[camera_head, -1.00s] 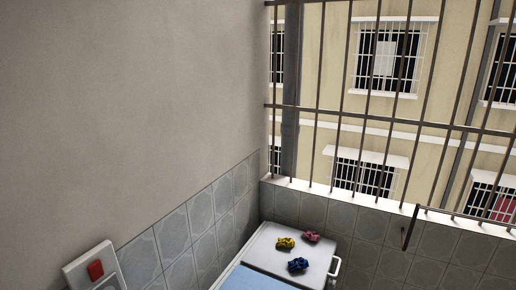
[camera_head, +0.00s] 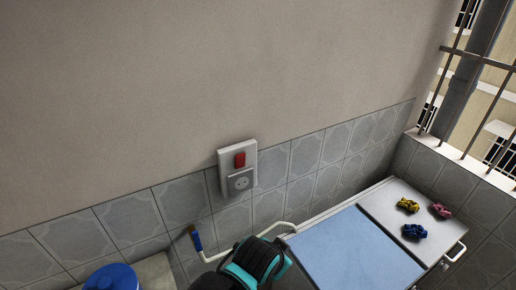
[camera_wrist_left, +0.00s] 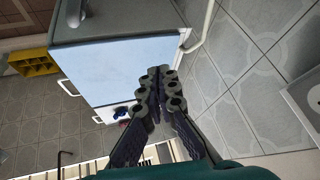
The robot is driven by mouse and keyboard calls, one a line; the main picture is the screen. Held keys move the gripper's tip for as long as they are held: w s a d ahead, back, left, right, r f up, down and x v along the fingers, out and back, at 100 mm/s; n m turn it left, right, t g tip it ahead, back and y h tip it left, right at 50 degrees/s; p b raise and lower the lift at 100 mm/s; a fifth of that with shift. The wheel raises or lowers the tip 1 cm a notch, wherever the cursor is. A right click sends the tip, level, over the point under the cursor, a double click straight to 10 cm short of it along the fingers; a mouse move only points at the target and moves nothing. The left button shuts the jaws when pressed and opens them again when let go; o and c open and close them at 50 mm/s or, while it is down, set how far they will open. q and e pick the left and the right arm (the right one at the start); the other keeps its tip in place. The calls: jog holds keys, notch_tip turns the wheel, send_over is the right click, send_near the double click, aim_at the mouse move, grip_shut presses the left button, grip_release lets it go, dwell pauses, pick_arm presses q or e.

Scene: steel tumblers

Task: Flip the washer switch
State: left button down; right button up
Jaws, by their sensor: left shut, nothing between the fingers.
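The red switch (camera_head: 240,159) is on the upper part of a white wall plate (camera_head: 223,166), above a grey socket (camera_head: 241,182), in the head view. My left gripper (camera_head: 262,262), teal and black, is at the bottom centre of the head view, below and slightly right of the plate and apart from it. In the left wrist view my left gripper (camera_wrist_left: 160,74) is shut and empty. A pale plate (camera_wrist_left: 306,98) shows at the right edge there; the red switch is not visible in that view. My right gripper is not in view.
A white unit with a light blue top (camera_head: 350,250) stands right of my gripper along the tiled wall. Yellow, pink and blue small items (camera_head: 414,231) lie on its far end. A white pipe (camera_head: 215,257) runs along the wall. A blue round lid (camera_head: 110,278) is at lower left.

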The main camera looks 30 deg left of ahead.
pick_arm(q)
jog(key=w+a+r+m+g+y+p, duration=0.1)
jog(key=w+a+r+m+y+p, duration=0.1)
jog(key=r+m+p, duration=0.8)
jog(key=w+a+r+m+y+p, duration=0.2)
jog(key=a+r+m+y+p, duration=0.2)
jog(key=r+m+p, duration=0.7)
notch_tip(320, 180, up, 3)
jog(key=y, duration=0.2)
jog(key=shift+a+g+y, duration=0.3)
jog(key=shift+g+y, duration=0.1)
jog(key=shift+w+f, duration=0.15)
send_near(242, 161)
jog(key=x, duration=0.5)
jog(key=shift+d+f, duration=0.25)
jog(key=shift+f, duration=0.05)
jog(key=shift+a, duration=0.5)
